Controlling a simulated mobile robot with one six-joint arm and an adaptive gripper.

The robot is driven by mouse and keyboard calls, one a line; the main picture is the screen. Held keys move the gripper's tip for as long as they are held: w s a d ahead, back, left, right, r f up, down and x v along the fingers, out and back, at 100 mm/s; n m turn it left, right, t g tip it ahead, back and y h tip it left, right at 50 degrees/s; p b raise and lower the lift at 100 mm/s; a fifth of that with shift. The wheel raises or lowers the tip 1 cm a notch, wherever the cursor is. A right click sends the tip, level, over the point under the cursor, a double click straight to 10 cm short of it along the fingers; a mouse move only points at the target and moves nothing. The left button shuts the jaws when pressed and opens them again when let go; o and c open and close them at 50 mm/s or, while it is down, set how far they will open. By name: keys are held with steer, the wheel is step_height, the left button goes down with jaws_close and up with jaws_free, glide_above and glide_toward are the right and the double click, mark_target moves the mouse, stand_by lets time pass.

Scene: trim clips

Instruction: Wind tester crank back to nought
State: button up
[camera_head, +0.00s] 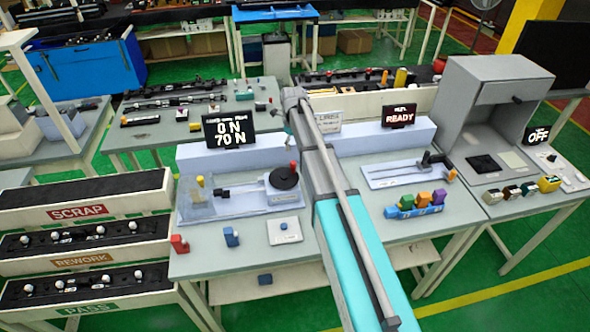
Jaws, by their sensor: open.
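The tester (222,207) stands on the middle bench, left of my arm. Its crank is a black disc (284,180) with a red knob (293,166) standing up at the disc's upper right edge. A dark rod runs left from the crank side towards a clear-walled box with a yellow piece (200,181). My arm crosses the picture just right of the crank. I cannot make out my gripper, and no fingers show at the crank.
A red block (179,244), a blue block (231,237) and a pale plate (285,230) lie before the tester. Right of my arm are a slide fixture (405,170), a READY display (398,115) and a blue holder (415,211) with coloured pieces. SCRAP, REWORK and PASS bins (78,212) stand left.

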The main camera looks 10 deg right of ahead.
mark_target(294, 162)
steer(key=shift+f+b, duration=5.5)
steer(key=shift+f, duration=0.3)
jaws_close()
steer(key=shift+d, duration=0.45)
steer(key=shift+a, duration=0.35)
